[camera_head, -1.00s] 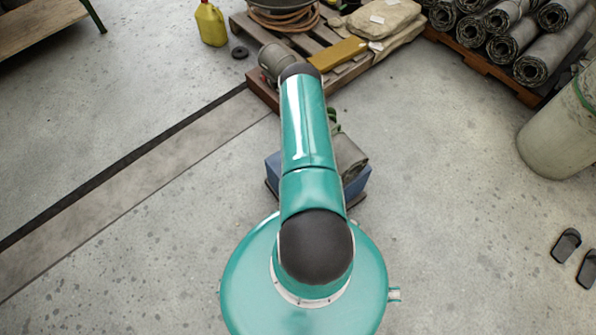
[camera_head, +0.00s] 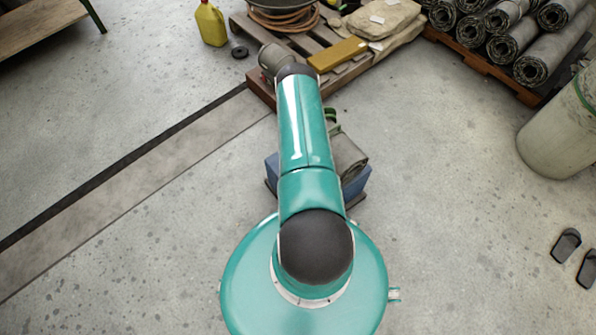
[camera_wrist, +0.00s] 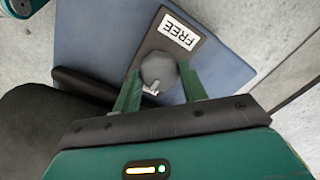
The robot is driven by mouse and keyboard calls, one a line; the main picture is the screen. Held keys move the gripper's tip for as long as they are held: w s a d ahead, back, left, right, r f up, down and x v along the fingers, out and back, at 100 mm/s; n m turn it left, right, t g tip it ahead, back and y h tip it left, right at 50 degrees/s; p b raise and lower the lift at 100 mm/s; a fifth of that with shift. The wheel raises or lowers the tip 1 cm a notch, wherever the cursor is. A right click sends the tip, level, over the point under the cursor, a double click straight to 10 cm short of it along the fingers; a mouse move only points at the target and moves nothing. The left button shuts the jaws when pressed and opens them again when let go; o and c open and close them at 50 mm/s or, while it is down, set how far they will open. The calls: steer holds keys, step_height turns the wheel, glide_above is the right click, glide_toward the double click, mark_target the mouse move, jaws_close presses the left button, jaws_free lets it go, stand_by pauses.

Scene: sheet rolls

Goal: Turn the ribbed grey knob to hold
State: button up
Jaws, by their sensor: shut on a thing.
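In the wrist view a round grey knob (camera_wrist: 159,70) sits on a dark plate (camera_wrist: 148,42) on a blue box (camera_wrist: 100,38). A white label reading FREE (camera_wrist: 178,34) is on the plate beside the knob, appearing upside down. A small light mark shows on the knob's near edge. No hold label is visible. My gripper (camera_wrist: 160,78) is shut on the knob, one green finger on each side. In the head view the blue box (camera_head: 357,188) is partly behind my arm, and the knob and gripper are hidden.
A wooden pallet (camera_head: 262,88) with a hose coil (camera_head: 283,18) and sacks (camera_head: 383,18) lies beyond the box. A yellow jug (camera_head: 211,24) stands at back left. Dark rolls (camera_head: 540,60) and a pale bin (camera_head: 555,135) are at right. Open floor lies on both sides.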

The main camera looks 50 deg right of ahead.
steer(key=o, duration=1)
steer(key=shift+r, duration=0.1)
step_height(320, 180, up, 14)
steer(key=shift+f, duration=0.2)
steer(key=shift+r, duration=0.1)
